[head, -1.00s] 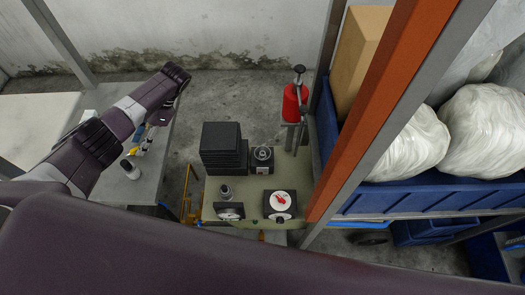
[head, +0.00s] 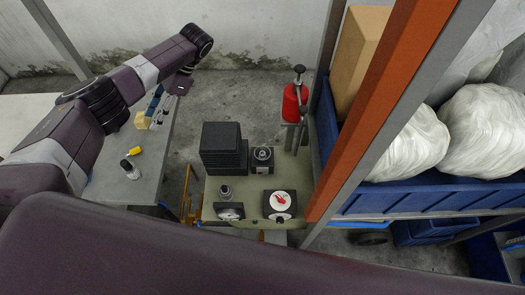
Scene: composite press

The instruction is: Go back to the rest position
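My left arm comes in from the left, bends at a joint high in the head view, and hangs down over the grey table (head: 112,186). My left gripper (head: 162,112) is small and partly hidden by the arm, over the far end of that table. Whether its fingers are open or shut cannot be told. A blue item (head: 154,98) and a cream block (head: 143,121) show close beside it; contact cannot be judged. My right gripper is not in view.
A green-topped bench (head: 240,190) carries a black stack (head: 221,148) and a red-marked dial (head: 280,203). A bottle (head: 130,169) and a yellow item (head: 135,151) are on the grey table. A red cylinder (head: 295,103), orange post (head: 385,95) and blue bin (head: 430,203) stand right.

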